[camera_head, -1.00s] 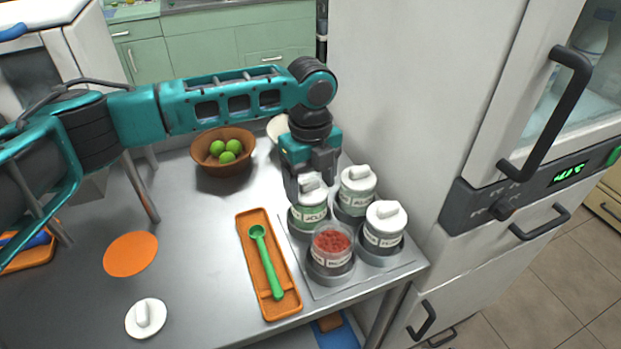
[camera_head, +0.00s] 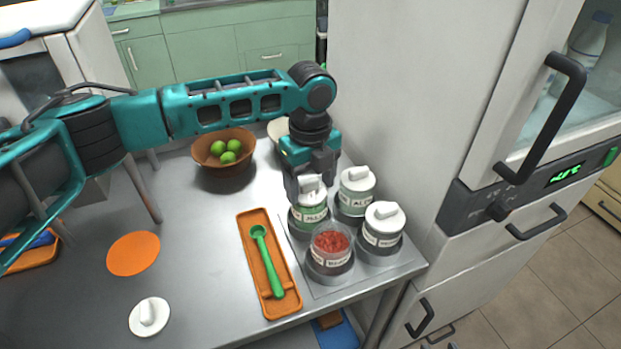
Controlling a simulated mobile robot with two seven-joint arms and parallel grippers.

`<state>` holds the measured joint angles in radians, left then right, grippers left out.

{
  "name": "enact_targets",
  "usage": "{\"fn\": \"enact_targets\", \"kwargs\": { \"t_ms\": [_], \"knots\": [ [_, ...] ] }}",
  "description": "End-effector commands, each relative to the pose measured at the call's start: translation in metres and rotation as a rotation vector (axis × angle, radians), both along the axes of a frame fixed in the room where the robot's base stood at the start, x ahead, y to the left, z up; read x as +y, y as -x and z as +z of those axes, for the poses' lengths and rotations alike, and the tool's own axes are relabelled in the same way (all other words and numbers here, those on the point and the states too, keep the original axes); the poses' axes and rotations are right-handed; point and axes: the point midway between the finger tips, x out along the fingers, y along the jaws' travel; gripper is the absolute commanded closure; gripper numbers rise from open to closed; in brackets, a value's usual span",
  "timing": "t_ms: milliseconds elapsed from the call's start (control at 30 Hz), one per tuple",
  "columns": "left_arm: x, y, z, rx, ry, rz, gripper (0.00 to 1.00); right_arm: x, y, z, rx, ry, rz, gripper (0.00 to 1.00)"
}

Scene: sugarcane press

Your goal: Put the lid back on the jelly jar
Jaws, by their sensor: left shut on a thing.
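The open jar (camera_head: 331,250) with red contents stands without a lid in the front-left place of the jar holder. A loose white lid (camera_head: 149,316) with a raised grip lies on the table at the lower left. My left gripper (camera_head: 311,186) points down and is shut on the white lid (camera_head: 312,192) of the green-labelled jar (camera_head: 309,215), behind the red one. That lid sits on its jar, and the fingers partly hide it. Two more lidded jars stand at the back right (camera_head: 357,190) and front right (camera_head: 383,226). My right gripper is not in view.
An orange tray (camera_head: 285,303) with a green spoon (camera_head: 267,262) lies left of the jar holder (camera_head: 405,264). A brown bowl (camera_head: 206,162) of green fruit stands behind. An orange disc (camera_head: 133,253) lies at left. The fridge (camera_head: 385,90) stands close on the right.

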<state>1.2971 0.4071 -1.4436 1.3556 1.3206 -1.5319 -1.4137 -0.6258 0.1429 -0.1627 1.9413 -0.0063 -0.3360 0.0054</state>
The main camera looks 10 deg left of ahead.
Motion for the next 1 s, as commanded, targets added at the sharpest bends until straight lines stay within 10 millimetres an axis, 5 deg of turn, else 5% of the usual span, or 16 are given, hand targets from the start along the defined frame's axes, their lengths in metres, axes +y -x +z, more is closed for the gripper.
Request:
{"fn": "enact_targets", "kwargs": {
  "t_ms": [1000],
  "knots": [
    [0.0, 0.0, 0.001, 0.001, 0.001, 0.0, 0.55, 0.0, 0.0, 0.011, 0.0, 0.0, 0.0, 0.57]
  ]
}}
